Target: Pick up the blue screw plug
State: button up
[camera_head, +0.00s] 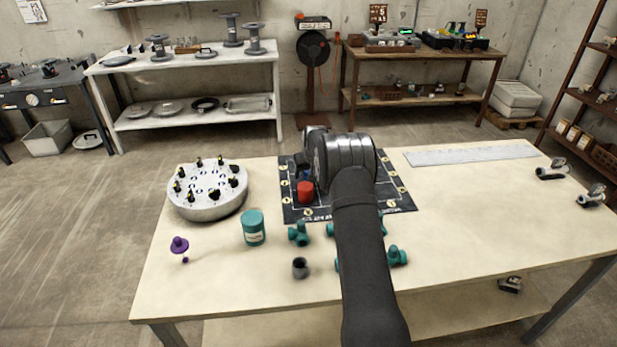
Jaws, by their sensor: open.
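A small patch of blue, which looks like the blue screw plug (305,174), shows on the dark mat (400,202) just behind a red cylinder (306,192). It is mostly hidden, so its shape cannot be made out. My arm reaches over the table from the front, with its wrist above the mat. My gripper (302,160) is partly in view at the left of the wrist, low over the mat close to the blue patch. It is open, and nothing shows held in it. Its fingertips are hard to tell apart, and I cannot tell whether they touch the plug.
A round grey holder (207,208) with several fittings stands at left. A teal jar (253,228), a purple plug (179,245), a dark grey ring (300,268) and teal pipe fittings (299,234) lie in front. A metal ruler (470,154) lies at back right. The table's right front is clear.

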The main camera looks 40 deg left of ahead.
jog(key=shift+c, duration=0.4)
jog(key=c, duration=1)
jog(key=shift+o, duration=0.2)
jog(key=shift+r, duration=0.1)
